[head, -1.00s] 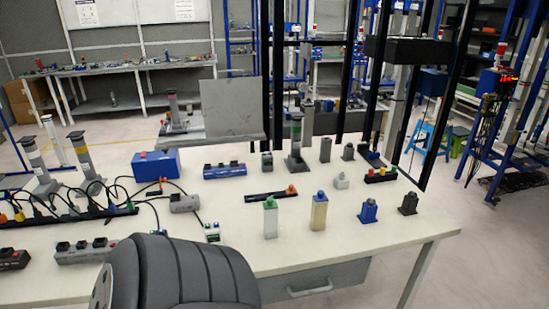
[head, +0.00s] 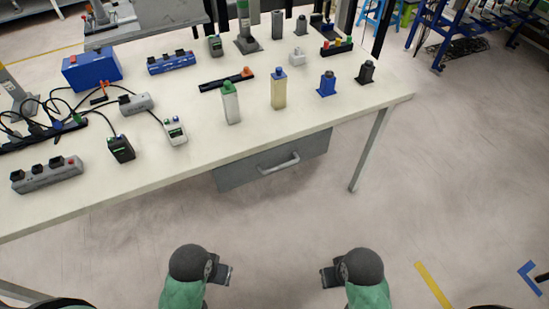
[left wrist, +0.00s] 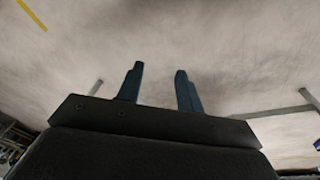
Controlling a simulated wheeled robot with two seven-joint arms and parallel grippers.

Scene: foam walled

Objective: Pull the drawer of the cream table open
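The cream table (head: 290,135) stands in front of me. Its grey drawer (head: 237,174) hangs under the front edge and looks closed. A pale bar handle (head: 280,164) is on the drawer front. My left gripper (head: 222,275) is low in front of the table, below and left of the handle and well apart from it. In the left wrist view its two fingers (left wrist: 160,68) are spread with only floor showing between them. My right gripper (head: 328,276) is at similar height, below and right of the handle, touching nothing. Its fingers are too small to read.
Power strips, a blue box (head: 92,69), a green-topped bottle (head: 230,103), a yellowish bottle (head: 278,90) and other small devices stand on the tabletop. A table leg (head: 370,150) stands right of the drawer. The floor (head: 270,225) between my grippers and the drawer is clear.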

